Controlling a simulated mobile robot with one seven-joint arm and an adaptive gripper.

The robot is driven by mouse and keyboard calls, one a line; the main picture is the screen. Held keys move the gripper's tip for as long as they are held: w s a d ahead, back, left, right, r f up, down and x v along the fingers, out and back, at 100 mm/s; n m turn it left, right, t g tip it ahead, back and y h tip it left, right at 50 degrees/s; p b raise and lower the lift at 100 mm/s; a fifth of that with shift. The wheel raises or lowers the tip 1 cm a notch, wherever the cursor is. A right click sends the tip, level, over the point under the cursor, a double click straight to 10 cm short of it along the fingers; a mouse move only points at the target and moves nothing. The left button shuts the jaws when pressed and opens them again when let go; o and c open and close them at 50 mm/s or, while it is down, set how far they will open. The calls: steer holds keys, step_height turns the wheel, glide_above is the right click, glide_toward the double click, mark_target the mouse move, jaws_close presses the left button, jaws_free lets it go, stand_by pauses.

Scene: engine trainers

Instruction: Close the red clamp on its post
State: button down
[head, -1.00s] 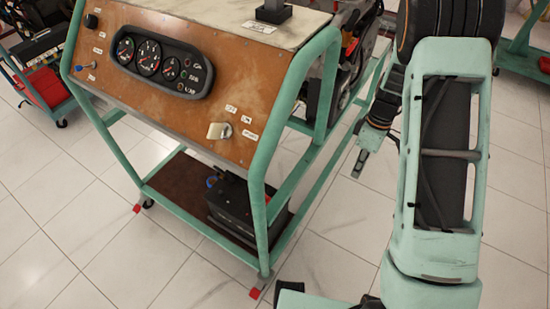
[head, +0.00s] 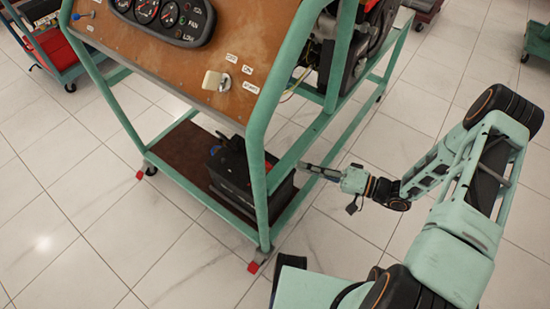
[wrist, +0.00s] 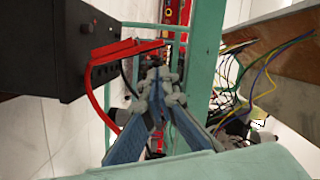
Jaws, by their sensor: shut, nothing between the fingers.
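The red clamp (wrist: 124,49) shows in the wrist view as a long red piece beside the black battery (wrist: 38,52), with a red cable curving down from it. The post under it is hidden, and I cannot tell how far the clamp is open. In the head view the battery (head: 232,185) sits on the trainer's lower shelf; the clamp cannot be made out there. My gripper (head: 306,167) is at the right side of the trainer, by the lower side rail. In the wrist view its fingers (wrist: 158,78) are together and empty, to the right of the clamp.
A green frame upright (wrist: 200,75) stands close to the right of my fingers. Loose coloured wires (wrist: 262,80) hang farther right. The trainer's front leg (head: 258,150) stands in front of the battery. Tiled floor (head: 400,115) right of the trainer is free.

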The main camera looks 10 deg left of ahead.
steer(key=w+a+b, duration=0.1)
steer(key=a, duration=0.8)
steer(key=shift+w+a+f+b, duration=0.3)
steer(key=shift+a+f, duration=0.1)
steer(key=shift+s+f, duration=0.1)
